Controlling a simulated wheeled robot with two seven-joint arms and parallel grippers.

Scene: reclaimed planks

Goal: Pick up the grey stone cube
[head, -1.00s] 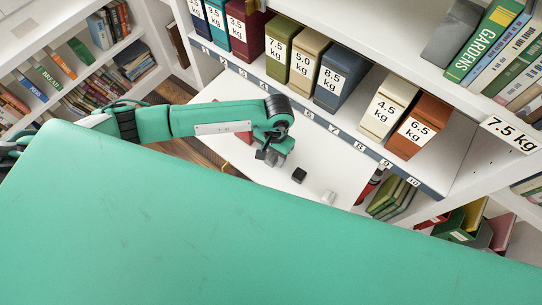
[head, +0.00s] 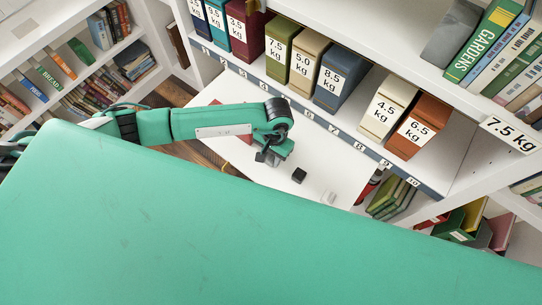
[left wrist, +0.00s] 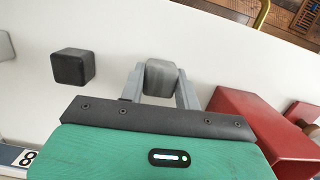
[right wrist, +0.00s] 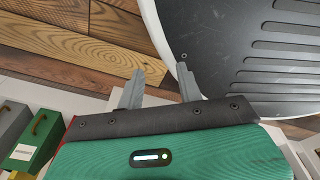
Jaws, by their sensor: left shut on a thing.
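The grey stone cube (left wrist: 162,76) sits between the fingertips of my left gripper (left wrist: 160,88) in the left wrist view. Both fingers touch its sides, and the gripper is shut on it. In the head view my left gripper (head: 270,158) is low at the white board (head: 262,175), and the cube is mostly hidden by it. I cannot tell whether the cube is lifted off the surface. My right gripper (right wrist: 158,88) shows only in the right wrist view. Its fingers are apart with nothing between them.
A black cube (head: 299,175) and a white cube (head: 328,197) stand to the right of my left gripper. A red block (left wrist: 245,125) is close beside it in the left wrist view. Shelves with weight-labelled binders (head: 335,80) rise behind the board.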

